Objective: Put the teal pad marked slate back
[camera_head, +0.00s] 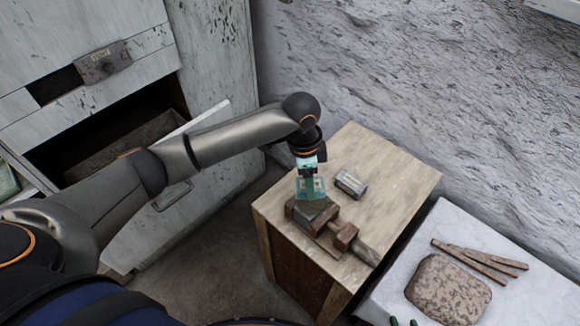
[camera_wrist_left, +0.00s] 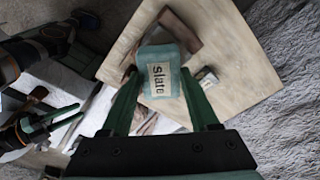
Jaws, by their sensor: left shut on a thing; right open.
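The teal pad (camera_head: 318,188) with a pale label is held up over the wooden cabinet top. In the left wrist view the pad (camera_wrist_left: 160,58) shows its label, which reads "slate". My left gripper (camera_wrist_left: 159,80) is shut on the pad, with one green finger on each side. In the head view my left gripper (camera_head: 309,176) is partly hidden by its own wrist. A grey-brown block with a wooden handle (camera_head: 320,222) lies just below the pad; I cannot tell whether they touch. My right gripper (camera_head: 403,322) is open and empty, its green tips at the bottom edge.
A small grey labelled block (camera_head: 351,183) lies on the wooden cabinet (camera_head: 397,185). An open drawer (camera_head: 150,225) stands at the left in a worn white cabinet. A white table (camera_head: 465,235) at right carries a speckled stone (camera_head: 447,290) and brown sticks (camera_head: 480,260).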

